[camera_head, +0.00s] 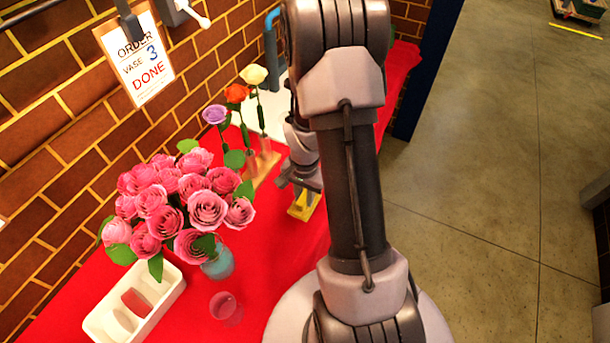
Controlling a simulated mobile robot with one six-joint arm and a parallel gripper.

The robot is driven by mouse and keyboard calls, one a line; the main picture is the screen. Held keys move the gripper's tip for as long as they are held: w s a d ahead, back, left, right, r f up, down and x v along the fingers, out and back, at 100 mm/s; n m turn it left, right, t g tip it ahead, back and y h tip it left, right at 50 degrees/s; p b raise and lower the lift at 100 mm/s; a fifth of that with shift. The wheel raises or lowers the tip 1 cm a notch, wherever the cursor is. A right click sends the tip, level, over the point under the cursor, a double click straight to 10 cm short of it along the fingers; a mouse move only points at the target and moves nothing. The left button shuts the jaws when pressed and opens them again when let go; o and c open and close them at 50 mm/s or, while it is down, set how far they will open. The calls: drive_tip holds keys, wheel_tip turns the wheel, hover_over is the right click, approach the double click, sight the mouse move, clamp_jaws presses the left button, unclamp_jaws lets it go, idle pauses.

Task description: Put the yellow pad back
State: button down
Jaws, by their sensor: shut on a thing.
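My gripper (301,192) points down over the red-covered table, right of the single flowers. It is shut on the yellow pad (302,210); my arm hides part of the jaws. I cannot tell whether the pad touches the cloth. A white tray (97,325) with several compartments stands at the lower left. A red pad (136,302) sits in one compartment, and the others that I see look empty or pale.
A teal vase (219,265) of pink roses (175,203) stands beside the tray. A pinkish round thing (225,306) is on the red cloth (272,255). Purple, orange and cream flowers (237,93) stand upright in a wooden holder (262,168). A brick wall runs behind.

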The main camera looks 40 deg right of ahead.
drive_tip(key=w+d, duration=0.2)
drive_tip(key=w+d+f+b, duration=0.1)
drive_tip(key=w+d, duration=0.1)
drive_tip(key=d, duration=0.1)
drive_tip(key=w+d+b, duration=0.1)
drive_tip(key=w+d, duration=0.2)
drive_tip(key=shift+d+f, duration=0.1)
drive_tip(key=shift+f, duration=0.15)
wheel_tip(320, 180, down, 3)
drive_tip(key=shift+f+b, duration=0.2)
drive_tip(key=shift+b, duration=0.7)
drive_tip(key=shift+r, duration=0.15)
drive_tip(key=c, duration=1.3)
unclamp_jaws()
drive_tip(key=shift+o, duration=0.2)
